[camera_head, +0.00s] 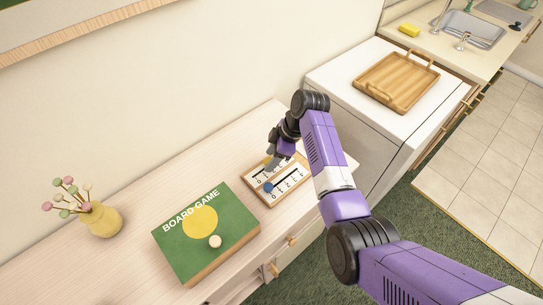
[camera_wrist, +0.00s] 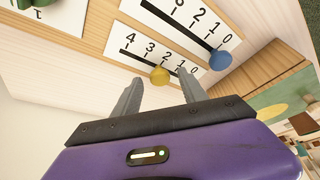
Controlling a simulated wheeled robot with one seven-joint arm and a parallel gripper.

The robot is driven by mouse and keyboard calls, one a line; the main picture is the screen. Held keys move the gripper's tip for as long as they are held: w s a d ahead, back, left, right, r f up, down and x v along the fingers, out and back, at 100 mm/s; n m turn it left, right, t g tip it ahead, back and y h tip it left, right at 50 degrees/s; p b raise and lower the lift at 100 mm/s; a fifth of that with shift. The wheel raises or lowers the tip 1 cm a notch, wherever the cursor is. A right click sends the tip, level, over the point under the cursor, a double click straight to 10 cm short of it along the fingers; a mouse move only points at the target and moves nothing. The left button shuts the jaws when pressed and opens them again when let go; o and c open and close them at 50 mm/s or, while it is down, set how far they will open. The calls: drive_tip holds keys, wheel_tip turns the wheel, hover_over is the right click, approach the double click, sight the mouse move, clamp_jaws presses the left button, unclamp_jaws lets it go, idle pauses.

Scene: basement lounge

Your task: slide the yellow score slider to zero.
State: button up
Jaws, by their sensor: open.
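The score board (camera_head: 262,196) is a wooden panel with white number scales, and it fills the top of the wrist view (camera_wrist: 95,32). The yellow slider knob (camera_wrist: 160,75) sits partway along its scale, around the 2 and 1 marks, short of the 0 at the right end; its exact mark is hard to tell. My gripper (camera_wrist: 160,76) is open, with one finger to the left and one to the right of the yellow knob in the wrist view. I cannot tell whether either touches it. In the head view my gripper (camera_head: 273,164) hangs over the board's far part.
A blue knob (camera_wrist: 220,60) stands near 0 on the neighbouring scale. A green piece (camera_wrist: 35,3) shows at the wrist view's corner. A board game box (camera_head: 187,246) and yellow vase (camera_head: 103,220) stand left; a wooden tray (camera_head: 397,80) lies on the white top behind.

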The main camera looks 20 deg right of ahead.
clamp_jaws()
idle(1.4)
